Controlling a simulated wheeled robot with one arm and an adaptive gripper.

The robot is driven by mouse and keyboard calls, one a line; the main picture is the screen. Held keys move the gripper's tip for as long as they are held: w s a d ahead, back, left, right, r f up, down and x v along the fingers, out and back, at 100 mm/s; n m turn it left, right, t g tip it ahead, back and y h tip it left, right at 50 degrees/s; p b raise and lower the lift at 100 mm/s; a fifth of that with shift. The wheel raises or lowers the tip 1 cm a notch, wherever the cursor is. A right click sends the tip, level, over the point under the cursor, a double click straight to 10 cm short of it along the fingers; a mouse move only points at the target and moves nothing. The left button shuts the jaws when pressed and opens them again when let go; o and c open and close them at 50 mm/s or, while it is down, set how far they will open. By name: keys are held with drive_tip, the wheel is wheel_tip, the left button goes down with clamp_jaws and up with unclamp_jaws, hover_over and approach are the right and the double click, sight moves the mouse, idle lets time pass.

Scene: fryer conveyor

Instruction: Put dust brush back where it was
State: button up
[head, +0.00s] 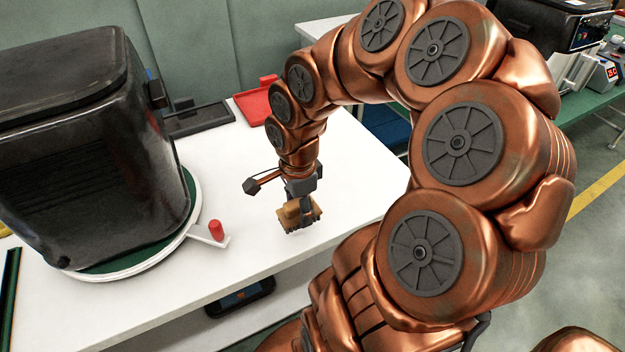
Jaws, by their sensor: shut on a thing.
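My gripper (302,198) points down over the white table, right of the middle of its top. It is shut on the dust brush (290,216), which has a tan-orange body. The brush's lower end is close to the tabletop; I cannot tell whether it touches. The fingers hide part of the brush.
A large black fryer (85,140) stands on a round turntable (130,262) at the left, with a red-knobbed lever (216,230) sticking out. A red tray (258,101) and a dark tray (200,119) lie at the back. The tabletop (355,185) right of my gripper is clear.

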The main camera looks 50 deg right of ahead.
drive_tip(key=w+d+p, duration=0.1)
drive_tip(key=w+d, duration=0.1)
drive_tip(key=d, duration=0.1)
drive_tip(key=w+d+p, duration=0.1)
drive_tip(key=w+d, duration=0.1)
drive_tip(key=d, duration=0.2)
drive_tip(key=w+d+f+p, duration=0.1)
drive_tip(key=d, duration=0.3)
drive_tip(key=shift+w+d, duration=0.1)
drive_tip(key=shift+w, duration=0.3)
drive_tip(key=shift+d+f, duration=0.1)
drive_tip(key=shift+d, duration=0.05)
drive_tip(key=shift+f+p, duration=0.75)
drive_tip(key=shift+f, duration=1)
drive_tip(key=o, duration=1)
drive_tip(key=shift+r, duration=0.1)
